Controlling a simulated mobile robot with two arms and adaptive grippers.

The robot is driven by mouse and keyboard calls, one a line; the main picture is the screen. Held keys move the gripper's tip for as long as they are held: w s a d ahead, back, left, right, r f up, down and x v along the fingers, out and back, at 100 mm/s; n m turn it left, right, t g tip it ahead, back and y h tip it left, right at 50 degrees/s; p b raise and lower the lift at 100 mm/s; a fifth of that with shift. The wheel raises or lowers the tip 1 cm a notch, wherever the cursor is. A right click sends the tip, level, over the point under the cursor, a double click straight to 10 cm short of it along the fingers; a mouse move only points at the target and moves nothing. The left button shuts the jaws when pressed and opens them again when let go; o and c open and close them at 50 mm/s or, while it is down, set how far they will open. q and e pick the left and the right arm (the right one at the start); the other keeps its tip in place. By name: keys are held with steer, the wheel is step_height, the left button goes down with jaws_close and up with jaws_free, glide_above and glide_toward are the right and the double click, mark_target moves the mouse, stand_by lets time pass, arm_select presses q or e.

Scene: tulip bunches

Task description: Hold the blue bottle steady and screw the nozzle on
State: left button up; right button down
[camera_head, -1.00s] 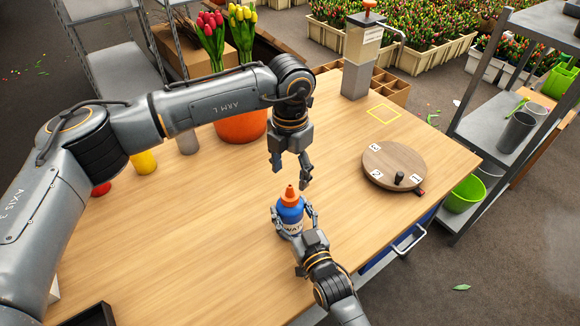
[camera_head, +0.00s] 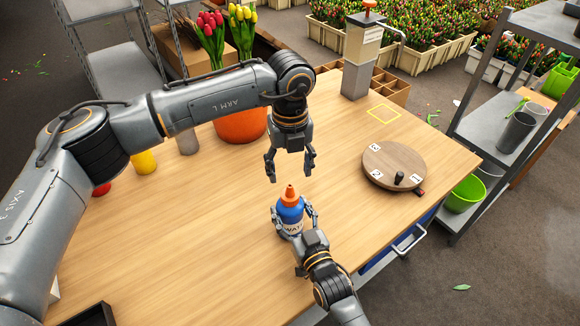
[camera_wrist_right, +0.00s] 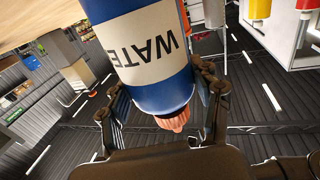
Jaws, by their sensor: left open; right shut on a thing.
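The blue bottle (camera_head: 290,213) with a white label stands upright near the table's front edge. The orange nozzle (camera_head: 290,194) sits on its top; how tightly it is seated cannot be told. My right gripper (camera_head: 295,224) is shut around the bottle's body. In the right wrist view the bottle (camera_wrist_right: 166,92) lies between the two fingers, its label partly readable and upside down, with the nozzle (camera_wrist_right: 174,120) showing beyond the blue shoulder. My left gripper (camera_head: 290,176) points down with spread fingers, open and empty, just above the nozzle and apart from it.
A round wooden turntable (camera_head: 394,164) with a dark knob stands to the right. A grey dispenser (camera_head: 358,70) and a yellow marked square (camera_head: 383,114) are at the back right. An orange pot (camera_head: 240,125) stands behind my left arm. The table's left middle is clear.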

mark_target(290, 186)
arm_select(q)
steer(key=shift+f, duration=4)
steer(key=c, duration=1.2)
steer(key=m, duration=2.4)
steer(key=shift+m, duration=0.3)
steer(key=o, duration=1.4)
steer(key=shift+c, duration=0.2)
